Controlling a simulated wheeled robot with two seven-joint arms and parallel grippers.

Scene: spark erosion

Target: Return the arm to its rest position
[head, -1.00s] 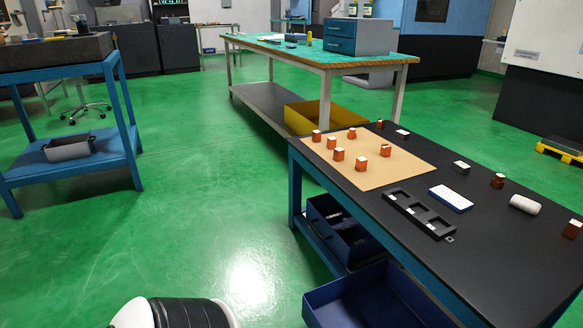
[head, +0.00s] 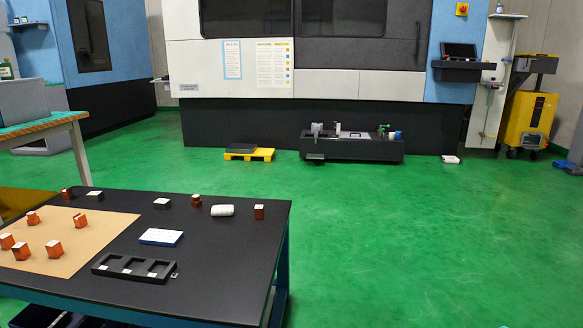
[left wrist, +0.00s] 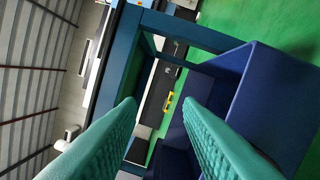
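Neither of my grippers shows in the head view. In the left wrist view my left gripper (left wrist: 160,125) shows as two teal ribbed fingers, spread apart with nothing between them. Beyond the fingers are a blue bin (left wrist: 275,95) and a dark blue table frame (left wrist: 185,28), seen tilted. The fingers look clear of both, though the exact distance cannot be told. My right gripper is out of view.
A black-topped table (head: 215,275) at lower left holds a tan mat (head: 100,240), copper-coloured blocks (head: 81,221), a black tray (head: 133,268), a blue-white block (head: 161,237) and a white roll (head: 222,210). Green floor (head: 430,240) is open at right. A large machine (head: 330,70) stands behind.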

